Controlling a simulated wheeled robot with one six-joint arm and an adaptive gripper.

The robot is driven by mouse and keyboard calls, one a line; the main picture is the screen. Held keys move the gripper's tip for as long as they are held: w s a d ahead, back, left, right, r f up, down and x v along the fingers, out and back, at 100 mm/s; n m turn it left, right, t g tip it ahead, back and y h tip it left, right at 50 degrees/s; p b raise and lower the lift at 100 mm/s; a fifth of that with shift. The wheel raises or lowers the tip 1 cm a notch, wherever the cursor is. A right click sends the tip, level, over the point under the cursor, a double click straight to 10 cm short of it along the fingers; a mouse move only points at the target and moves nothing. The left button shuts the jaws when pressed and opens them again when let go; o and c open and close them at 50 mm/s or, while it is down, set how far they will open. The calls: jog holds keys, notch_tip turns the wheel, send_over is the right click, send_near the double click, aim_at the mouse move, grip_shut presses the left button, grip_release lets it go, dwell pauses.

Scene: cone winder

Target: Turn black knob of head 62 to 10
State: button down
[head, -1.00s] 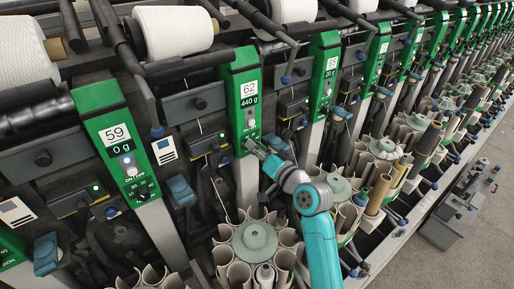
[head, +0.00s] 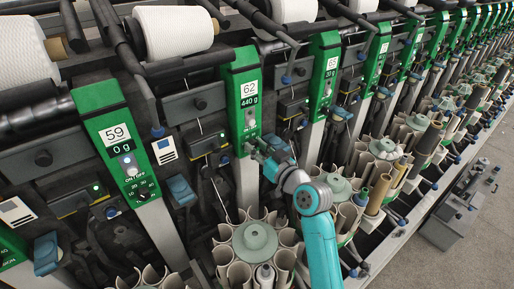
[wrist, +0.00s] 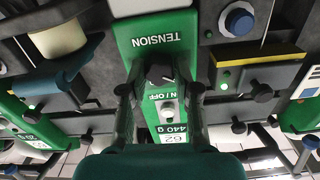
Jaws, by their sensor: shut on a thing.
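Head 62 is a green panel (head: 242,75) in the head view, with a white 62 label and a 440 g display. In the wrist view the same panel (wrist: 150,38) is upside down, with the word TENSION beyond the black knob (wrist: 160,73). My gripper (wrist: 160,88) has one finger on each side of this knob and is shut on it. In the head view my gripper (head: 254,146) is at the lower part of the panel and hides the knob. The knob's scale and pointer setting cannot be read.
A white on/off button (wrist: 168,112) sits close to the knob, between my fingers. The head 59 panel (head: 122,145) stands to the left. A blue knob (wrist: 239,21) and a yellow-edged box (wrist: 262,58) are beside head 62. Bobbin tubes (head: 240,273) crowd below my arm.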

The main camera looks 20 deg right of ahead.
jog(key=shift+n, duration=1.6)
jog(key=c, duration=0.8)
grip_release()
jog(key=shift+c, duration=0.2)
jog(key=v, duration=0.7)
jog(key=shift+s, duration=0.2)
jog(key=shift+s, duration=0.1)
